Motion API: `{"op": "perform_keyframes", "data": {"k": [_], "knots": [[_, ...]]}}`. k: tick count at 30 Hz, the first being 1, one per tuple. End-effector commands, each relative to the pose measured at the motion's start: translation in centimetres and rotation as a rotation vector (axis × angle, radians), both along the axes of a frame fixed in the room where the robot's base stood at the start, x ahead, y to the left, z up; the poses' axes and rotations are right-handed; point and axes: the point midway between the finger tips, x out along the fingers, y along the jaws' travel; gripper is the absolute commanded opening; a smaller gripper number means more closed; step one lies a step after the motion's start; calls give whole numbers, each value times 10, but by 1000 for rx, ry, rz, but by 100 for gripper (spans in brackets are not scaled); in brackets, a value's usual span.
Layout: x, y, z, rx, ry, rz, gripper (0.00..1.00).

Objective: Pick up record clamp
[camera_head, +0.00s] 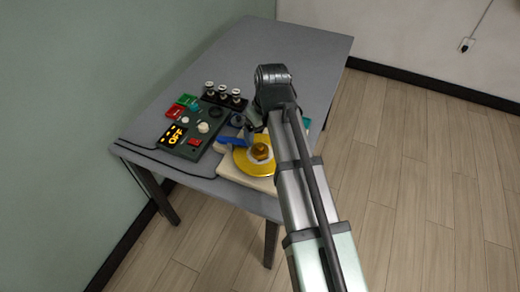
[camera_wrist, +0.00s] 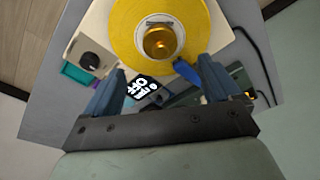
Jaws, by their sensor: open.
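The record clamp (camera_head: 261,152) is a small brass-gold knob at the centre of a yellow record (camera_head: 246,165) on a pale turntable. In the wrist view, the clamp (camera_wrist: 160,42) stands at the middle of the record (camera_wrist: 122,22), near the top of the picture. My gripper (camera_wrist: 160,80) is open and empty, with its two blue-grey fingers spread apart. The clamp lies beyond the fingertips and is not between them. In the head view my arm covers the turntable's right part and most of the gripper.
A dark control panel (camera_head: 190,143) with buttons and an orange OFF display sits left of the turntable. Several small capped cylinders (camera_head: 223,93) stand behind it. A blue part (camera_wrist: 187,70) lies at the record's edge. The grey table's far part (camera_head: 300,45) is clear.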

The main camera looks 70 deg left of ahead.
Motion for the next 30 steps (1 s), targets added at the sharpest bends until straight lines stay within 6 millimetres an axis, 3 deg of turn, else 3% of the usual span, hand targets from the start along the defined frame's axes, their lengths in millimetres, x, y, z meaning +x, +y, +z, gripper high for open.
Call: {"op": "perform_keyframes", "data": {"k": [6,17,30], "knots": [[-1,4,-25,0,0,0,90],[-1,7,-39,-1,0,0,90],[-4,15,-82,0,0,-1,90]]}}
